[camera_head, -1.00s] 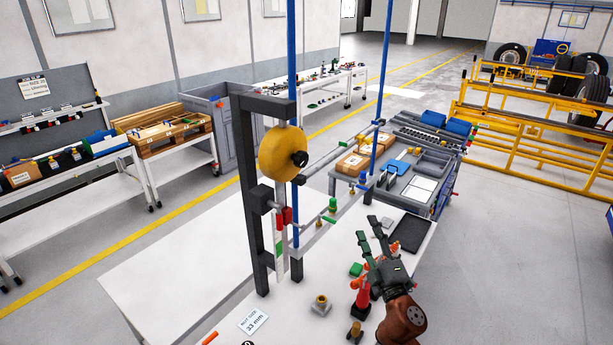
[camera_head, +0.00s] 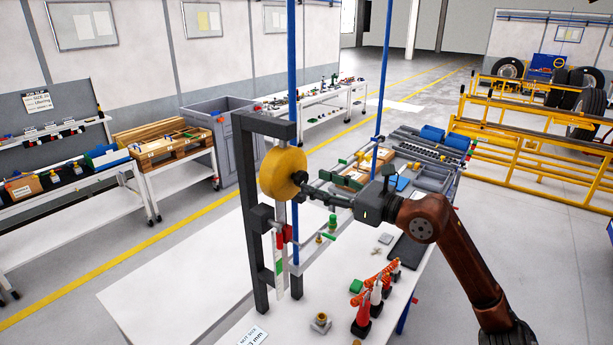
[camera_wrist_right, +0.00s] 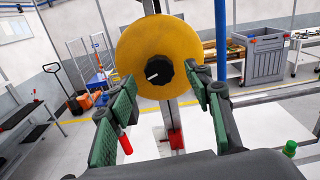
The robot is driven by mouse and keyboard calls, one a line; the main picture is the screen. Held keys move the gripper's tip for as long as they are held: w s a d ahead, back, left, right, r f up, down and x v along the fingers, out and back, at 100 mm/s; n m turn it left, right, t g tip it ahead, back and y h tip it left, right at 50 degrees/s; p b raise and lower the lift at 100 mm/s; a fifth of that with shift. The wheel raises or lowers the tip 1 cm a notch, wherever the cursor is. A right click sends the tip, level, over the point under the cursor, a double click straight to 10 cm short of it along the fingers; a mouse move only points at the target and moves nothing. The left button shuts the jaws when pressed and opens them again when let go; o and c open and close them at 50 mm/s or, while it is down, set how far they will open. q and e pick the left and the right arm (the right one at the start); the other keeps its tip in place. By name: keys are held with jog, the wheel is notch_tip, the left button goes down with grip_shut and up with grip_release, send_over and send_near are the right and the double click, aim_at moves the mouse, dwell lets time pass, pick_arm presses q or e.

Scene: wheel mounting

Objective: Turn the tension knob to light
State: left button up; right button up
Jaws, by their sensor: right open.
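The tension knob (camera_wrist_right: 159,70) is black with a white pointer mark and sits at the centre of a yellow disc (camera_wrist_right: 135,50). In the head view the yellow disc (camera_head: 279,172) hangs on a dark grey frame (camera_head: 255,240). My right gripper (camera_head: 308,183) reaches in from the right, with its fingertips close to the knob. In the wrist view its green-padded fingers (camera_wrist_right: 165,90) are apart, one on each side of the knob. I cannot tell whether the right finger touches it. The pointer mark slants slightly. No light or tight lettering is readable. My left gripper is not seen.
A red and green strip (camera_head: 280,253) hangs below the disc. Blue upright rods (camera_head: 292,70) stand by the frame. A dark tray (camera_head: 408,250) lies farther right.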

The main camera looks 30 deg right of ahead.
aim_at(305, 178)
jog(key=p+x, duration=0.1)
jog(key=x, duration=0.2)
jog(key=shift+w+a+r, duration=0.15)
jog(key=shift+w+a, duration=0.05)
jog(key=shift+w, duration=0.05)
jog(key=shift+w+a, duration=0.15)
jog(key=shift+w, duration=0.25)
jog(key=shift+c, duration=0.3)
jog(key=c, duration=1.1)
